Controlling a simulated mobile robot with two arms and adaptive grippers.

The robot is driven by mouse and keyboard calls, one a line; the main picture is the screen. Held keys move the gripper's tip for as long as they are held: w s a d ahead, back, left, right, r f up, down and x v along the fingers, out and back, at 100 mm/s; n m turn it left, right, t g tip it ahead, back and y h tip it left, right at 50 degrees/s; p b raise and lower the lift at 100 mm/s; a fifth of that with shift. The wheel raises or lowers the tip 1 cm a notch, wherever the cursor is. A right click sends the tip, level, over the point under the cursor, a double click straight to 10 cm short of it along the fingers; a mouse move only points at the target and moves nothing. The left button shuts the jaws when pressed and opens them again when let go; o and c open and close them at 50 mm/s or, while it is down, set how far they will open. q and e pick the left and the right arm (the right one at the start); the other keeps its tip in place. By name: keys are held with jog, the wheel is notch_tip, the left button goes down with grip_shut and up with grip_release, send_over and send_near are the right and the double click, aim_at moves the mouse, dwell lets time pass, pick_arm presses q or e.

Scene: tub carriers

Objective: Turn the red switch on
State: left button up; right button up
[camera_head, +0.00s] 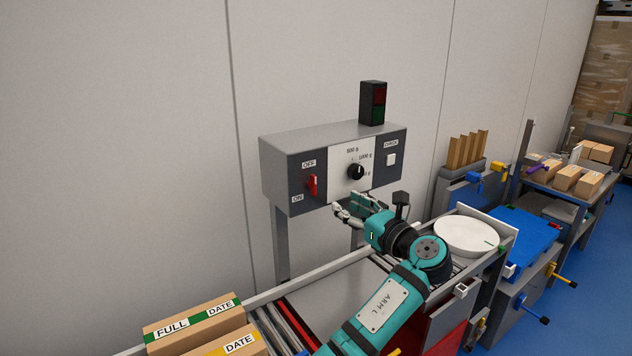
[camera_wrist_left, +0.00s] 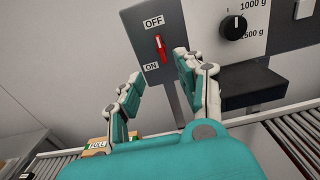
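The red switch (camera_head: 312,185) is a small red lever on the left of the grey control box's front. Its labels read OFF above and ON below. In the left wrist view the red switch (camera_wrist_left: 161,48) stands nearly upright, slightly tilted; which position it is set to is hard to tell. My left gripper (camera_head: 350,205) is below and to the right of the switch in the head view, apart from it. In the left wrist view the left gripper (camera_wrist_left: 157,82) has its fingers spread, with nothing between them and the switch beyond. My right gripper is out of view.
The control box (camera_head: 280,172) also carries a black dial (camera_head: 355,172), a white CHECK button (camera_head: 391,160) and a dark signal lamp (camera_head: 373,103). Below run a roller conveyor with a labelled carton (camera_head: 195,325) and a white round plate (camera_head: 467,235).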

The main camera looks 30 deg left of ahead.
aim_at(316, 185)
pick_arm(q)
jog(key=p+x, duration=0.3)
jog(key=x, duration=0.9)
jog(key=shift+r, duration=0.15)
jog(key=shift+w+a+p, duration=0.3)
jog(key=shift+a+p, duration=0.05)
jog(key=shift+a, duration=0.15)
grip_shut()
